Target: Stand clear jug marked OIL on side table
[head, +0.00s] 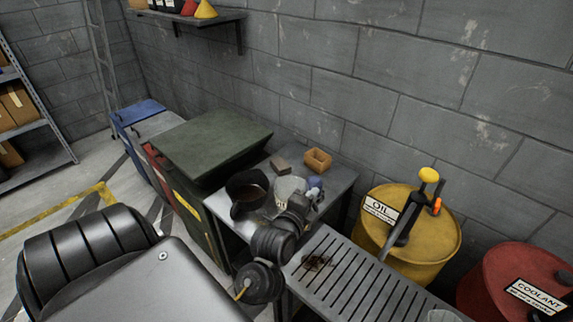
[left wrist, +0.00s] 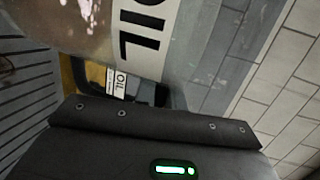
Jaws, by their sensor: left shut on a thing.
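The clear jug (head: 289,187) shows pale behind my left gripper (head: 300,203), over the grey side table (head: 342,178). In the left wrist view the jug's clear wall and white label with large black OIL letters (left wrist: 140,42) fill the upper middle, close to the gripper. My left gripper is shut on the jug; its fingertips are partly hidden. I cannot tell whether the jug's base touches the table top. My right gripper is not in view.
A dark pot (head: 247,189), a small grey block (head: 280,165), an orange-brown bin (head: 317,160) and a blue item (head: 314,183) crowd the side table. A slatted bench (head: 350,282), yellow OIL drum (head: 425,255) with pump and red COOLANT drum (head: 500,270) stand right. Green bin (head: 212,140) stands left.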

